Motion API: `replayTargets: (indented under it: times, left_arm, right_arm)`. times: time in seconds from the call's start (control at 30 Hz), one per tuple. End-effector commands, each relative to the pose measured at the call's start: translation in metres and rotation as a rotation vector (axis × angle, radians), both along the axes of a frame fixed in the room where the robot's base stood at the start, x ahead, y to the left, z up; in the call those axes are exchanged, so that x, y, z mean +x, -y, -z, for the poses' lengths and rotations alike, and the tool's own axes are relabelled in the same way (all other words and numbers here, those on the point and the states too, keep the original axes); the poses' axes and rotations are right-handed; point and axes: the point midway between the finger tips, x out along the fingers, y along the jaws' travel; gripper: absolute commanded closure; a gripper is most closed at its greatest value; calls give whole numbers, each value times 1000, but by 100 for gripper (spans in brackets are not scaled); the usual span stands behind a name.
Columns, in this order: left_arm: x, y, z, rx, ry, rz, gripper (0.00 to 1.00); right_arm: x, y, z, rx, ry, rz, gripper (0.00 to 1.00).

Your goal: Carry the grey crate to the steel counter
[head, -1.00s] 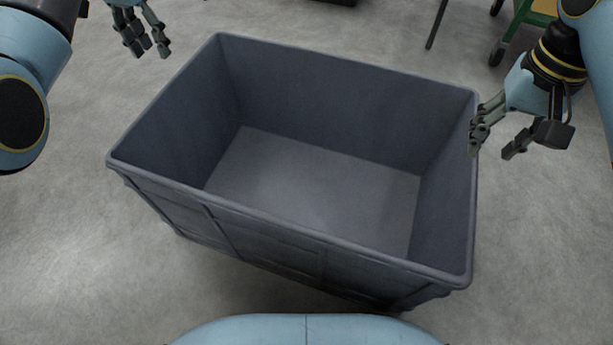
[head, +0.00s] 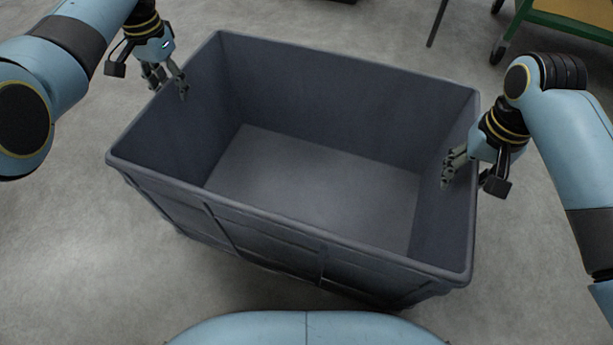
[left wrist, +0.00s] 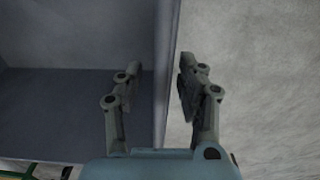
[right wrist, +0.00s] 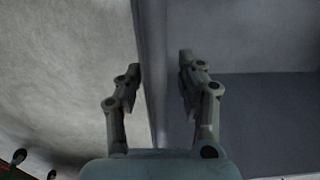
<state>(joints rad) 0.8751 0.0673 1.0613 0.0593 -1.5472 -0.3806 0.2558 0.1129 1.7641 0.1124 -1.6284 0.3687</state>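The grey crate (head: 275,240) stands empty and upright on the floor in front of me, its open top up. My left gripper (head: 168,86) is open at the crate's left wall; in the left wrist view (left wrist: 155,85) one finger is inside the crate and one outside, with the rim (left wrist: 165,60) between them. My right gripper (head: 468,178) is open at the right wall; in the right wrist view (right wrist: 158,85) its fingers likewise straddle the rim (right wrist: 152,50). Gaps show beside the fingers. The steel counter is not in view.
A green-framed cart (head: 560,22) with a tan top and dark casters stands at the far right. A thin dark leg (head: 437,22) stands left of it. The concrete floor (head: 60,270) around the crate looks clear.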

Motion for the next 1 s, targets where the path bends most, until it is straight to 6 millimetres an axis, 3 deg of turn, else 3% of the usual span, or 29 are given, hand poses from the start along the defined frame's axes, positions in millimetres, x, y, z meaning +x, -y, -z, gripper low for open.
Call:
replayTargets:
  times: [0.13,0.4,1.0]
  left_arm:
    - [0,0,0,0,0,0,64]
    - [0,0,0,0,0,0,99]
    - [2,0,-3,0,4,0,100]
  right_arm:
    - [0,0,0,0,0,0,64]
    - [0,0,0,0,0,0,99]
    - [1,0,-2,0,4,0,100]
